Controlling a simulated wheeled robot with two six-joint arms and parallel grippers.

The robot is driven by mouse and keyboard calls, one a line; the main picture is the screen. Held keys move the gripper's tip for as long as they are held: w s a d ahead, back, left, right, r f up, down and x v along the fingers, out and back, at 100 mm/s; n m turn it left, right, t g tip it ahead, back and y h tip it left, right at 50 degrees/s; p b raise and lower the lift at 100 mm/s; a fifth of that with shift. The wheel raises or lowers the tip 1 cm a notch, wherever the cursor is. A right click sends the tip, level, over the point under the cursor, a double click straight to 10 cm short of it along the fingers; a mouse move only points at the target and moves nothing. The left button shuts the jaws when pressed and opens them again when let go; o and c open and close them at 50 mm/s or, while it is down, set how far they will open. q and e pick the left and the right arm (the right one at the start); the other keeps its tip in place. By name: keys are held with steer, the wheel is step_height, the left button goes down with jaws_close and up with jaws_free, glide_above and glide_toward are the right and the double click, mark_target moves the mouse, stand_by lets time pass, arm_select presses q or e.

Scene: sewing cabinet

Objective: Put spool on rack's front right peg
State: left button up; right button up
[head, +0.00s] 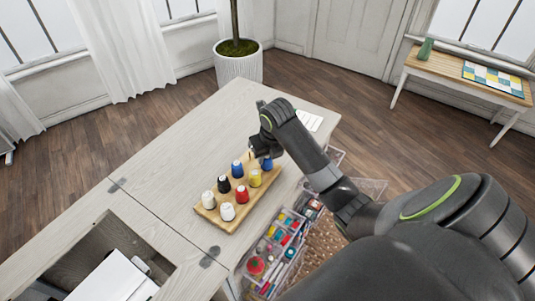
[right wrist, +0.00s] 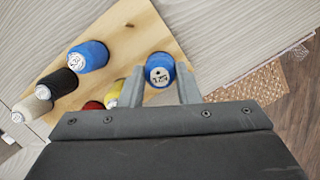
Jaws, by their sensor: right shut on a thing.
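The wooden rack (head: 219,224) lies on the cabinet top, with several spools standing on it in two rows. My right gripper (right wrist: 161,84) is shut on a blue spool (right wrist: 159,70), one finger on each side. In the head view this held spool (head: 266,164) is at the rack's far right end, partly hidden by my gripper. In the right wrist view it appears over the board; I cannot tell whether it touches a peg. A bare peg (head: 251,155) shows at the far end, beside the held spool. My left gripper is out of view.
Another blue spool (head: 237,169) and a yellow spool (head: 255,179) stand nearest the held one. Black (head: 224,185), red (head: 242,194), cream (head: 209,200) and white (head: 227,212) spools stand farther along. Clear organizer trays (head: 270,255) lie along the right side. The cabinet top left of the rack is clear.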

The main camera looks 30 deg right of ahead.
steer(key=shift+f, duration=0.45)
steer(key=o, duration=1)
steer(key=shift+p+v, duration=5.45)
steer(key=shift+v, duration=3.25)
